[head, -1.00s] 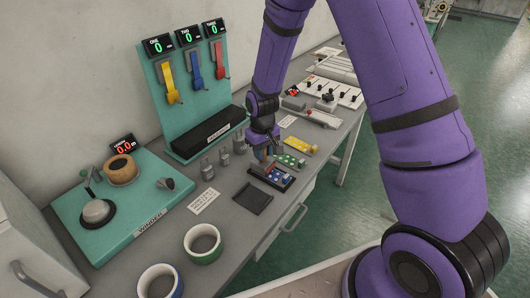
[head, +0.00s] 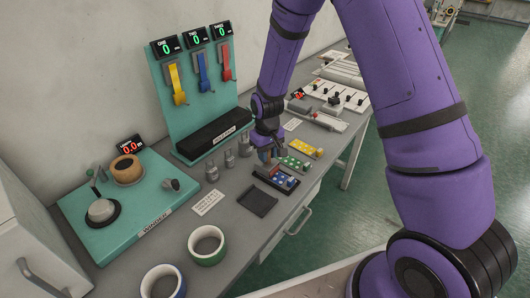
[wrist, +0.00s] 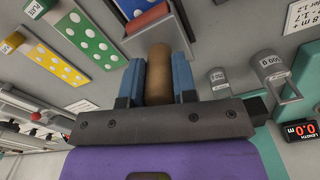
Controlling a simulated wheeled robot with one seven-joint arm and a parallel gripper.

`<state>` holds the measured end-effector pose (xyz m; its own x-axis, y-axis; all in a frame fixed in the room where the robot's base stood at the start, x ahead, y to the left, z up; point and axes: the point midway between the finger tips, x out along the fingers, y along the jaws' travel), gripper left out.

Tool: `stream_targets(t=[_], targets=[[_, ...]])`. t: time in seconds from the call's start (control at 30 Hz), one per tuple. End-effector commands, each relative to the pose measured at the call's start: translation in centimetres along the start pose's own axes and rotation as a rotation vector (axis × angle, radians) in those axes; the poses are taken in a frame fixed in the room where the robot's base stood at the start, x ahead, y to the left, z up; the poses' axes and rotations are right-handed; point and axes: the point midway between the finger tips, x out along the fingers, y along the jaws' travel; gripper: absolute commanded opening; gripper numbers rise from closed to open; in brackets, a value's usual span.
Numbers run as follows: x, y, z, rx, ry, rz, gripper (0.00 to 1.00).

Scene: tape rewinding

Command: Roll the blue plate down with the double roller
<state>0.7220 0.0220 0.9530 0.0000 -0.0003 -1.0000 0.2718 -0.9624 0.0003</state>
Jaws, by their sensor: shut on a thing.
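My gripper (wrist: 157,82) is shut on a brown cylindrical handle (wrist: 158,68), apparently the double roller's; its blue fingers stand either side. In the head view my gripper (head: 265,150) is over the dark tray (head: 258,180).
A green dotted plate (head: 296,164) and a yellow dotted plate (head: 307,149) lie just beyond the tray. Grey weights (head: 229,159) stand to the left. The winder (head: 120,205) and tape rolls (head: 207,244) are further left.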

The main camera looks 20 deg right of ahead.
Motion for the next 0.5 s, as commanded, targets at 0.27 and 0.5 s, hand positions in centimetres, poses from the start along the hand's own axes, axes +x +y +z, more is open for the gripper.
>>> stream_targets(t=[0.27,0.5], targets=[[0.0,0.2,0.9,-0.001,-0.002,0.0,0.0],[-0.1,0.4,1.3,-0.001,-0.001,0.0,0.0]])
